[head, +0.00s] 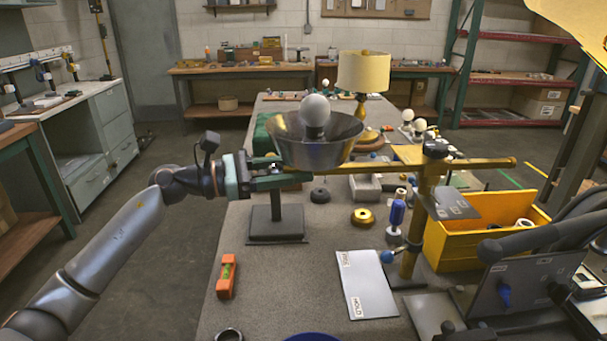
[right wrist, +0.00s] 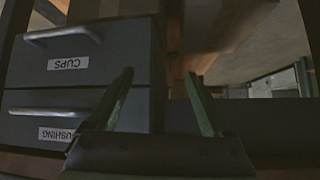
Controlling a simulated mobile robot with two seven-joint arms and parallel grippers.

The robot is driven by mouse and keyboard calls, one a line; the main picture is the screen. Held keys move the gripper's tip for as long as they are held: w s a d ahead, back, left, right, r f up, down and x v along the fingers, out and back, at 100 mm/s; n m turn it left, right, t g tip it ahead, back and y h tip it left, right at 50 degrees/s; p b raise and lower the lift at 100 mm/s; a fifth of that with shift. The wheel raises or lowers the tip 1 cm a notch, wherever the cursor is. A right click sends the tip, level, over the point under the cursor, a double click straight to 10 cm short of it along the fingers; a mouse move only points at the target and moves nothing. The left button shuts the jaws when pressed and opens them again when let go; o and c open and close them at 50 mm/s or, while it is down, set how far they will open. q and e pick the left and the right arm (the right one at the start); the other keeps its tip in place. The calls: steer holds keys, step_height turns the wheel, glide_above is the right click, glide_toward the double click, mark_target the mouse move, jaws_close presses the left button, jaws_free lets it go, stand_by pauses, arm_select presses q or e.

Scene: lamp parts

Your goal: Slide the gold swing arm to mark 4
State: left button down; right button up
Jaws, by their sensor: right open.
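The gold swing arm (head: 385,166) runs across the head view from a metal bowl shade (head: 310,155) with a white bulb (head: 315,110) to a free end at the right. It passes over a gold upright post (head: 414,225) with a dark knob (head: 435,149). A grey plate with number marks (head: 447,204) lies below the arm beside the post; the digits are too small to read surely. My left gripper (head: 285,175) is at the arm's left end under the shade; whether its fingers close on it is unclear. My right gripper (right wrist: 160,78) is open and empty in its wrist view.
A yellow bin (head: 470,252) stands right of the post. Labelled drawers (right wrist: 75,80) are near my right gripper.

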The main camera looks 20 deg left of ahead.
arm_select(q)
steer(key=c, duration=0.8)
jaws_free()
steer(key=shift+w+a+r, duration=0.2)
steer(key=shift+w+a, duration=0.05)
steer(key=shift+a, duration=0.05)
steer(key=shift+c, duration=0.2)
steer(key=o, duration=0.3)
steer(key=shift+f, duration=0.1)
steer(key=shift+o, duration=0.4)
steer(key=shift+d, duration=0.1)
steer(key=shift+s, duration=0.1)
arm_select(e)
steer(key=shift+f, duration=0.15)
arm_select(q)
steer(key=shift+s+a+f, duration=0.15)
steer(key=shift+s+a, duration=0.05)
steer(key=shift+a, duration=0.15)
steer(key=b+v, duration=0.4)
steer(key=v, duration=0.7)
steer(key=shift+s+a, duration=0.2)
steer(key=shift+s, duration=0.05)
arm_select(e)
steer(key=shift+w+a+f+y, duration=0.15)
steer(key=shift+w+a+f, duration=0.1)
steer(key=shift+a+f, duration=0.3)
steer(key=shift+w+a+f+y, duration=0.15)
steer(key=shift+w+a+f, duration=0.05)
steer(key=shift+a+f, duration=0.35)
